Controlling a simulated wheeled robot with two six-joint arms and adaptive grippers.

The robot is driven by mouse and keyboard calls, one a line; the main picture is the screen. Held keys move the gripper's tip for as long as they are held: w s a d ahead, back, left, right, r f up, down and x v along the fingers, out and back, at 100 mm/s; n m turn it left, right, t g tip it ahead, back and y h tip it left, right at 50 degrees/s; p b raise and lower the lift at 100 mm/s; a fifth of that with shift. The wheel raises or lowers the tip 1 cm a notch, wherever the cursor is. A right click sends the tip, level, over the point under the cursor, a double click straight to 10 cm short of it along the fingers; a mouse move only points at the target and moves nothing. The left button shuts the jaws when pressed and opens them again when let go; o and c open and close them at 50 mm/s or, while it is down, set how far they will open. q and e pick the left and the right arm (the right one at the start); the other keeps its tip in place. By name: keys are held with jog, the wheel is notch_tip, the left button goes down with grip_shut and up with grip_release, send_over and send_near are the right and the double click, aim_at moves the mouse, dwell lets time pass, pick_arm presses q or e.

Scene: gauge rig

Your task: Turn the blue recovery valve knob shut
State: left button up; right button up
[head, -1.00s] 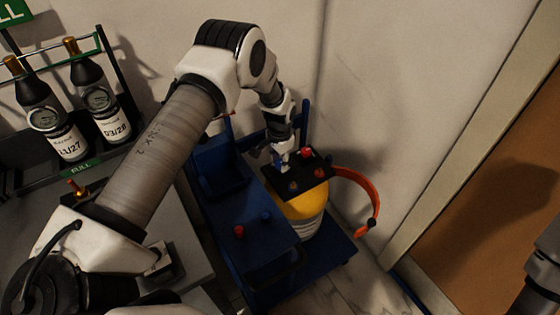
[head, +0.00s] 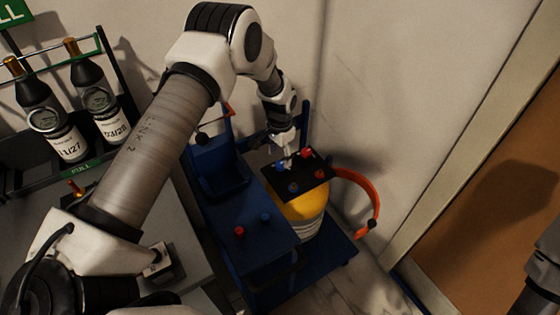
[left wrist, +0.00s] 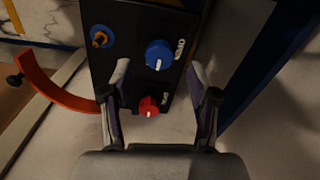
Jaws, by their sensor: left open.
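The blue valve knob (left wrist: 159,54) sits on a black panel (left wrist: 129,15), with a white pointer line toward the bottom of the left wrist view. A red knob (left wrist: 149,107) is below it. In the head view the panel (head: 309,184) tops a yellow-and-white cylinder, and the blue knob (head: 281,166) is near its far left edge. My left gripper (head: 286,157) is just above the panel's far edge. In the left wrist view its open, empty fingers (left wrist: 160,80) are spread either side, apart from both knobs. My right gripper is out of view.
A blue fitting with a brass middle (left wrist: 101,36) is on the panel. An orange-red hose (head: 368,190) curves off to the right. The blue cart (head: 275,233) carries small red and blue parts. A wall is close behind; bottles (head: 95,92) stand in a rack at left.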

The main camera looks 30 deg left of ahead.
aim_at(280, 164)
pick_arm(q)
notch_tip(280, 164, up, 8)
jog(key=shift+r, duration=0.15)
jog(key=shift+r, duration=0.1)
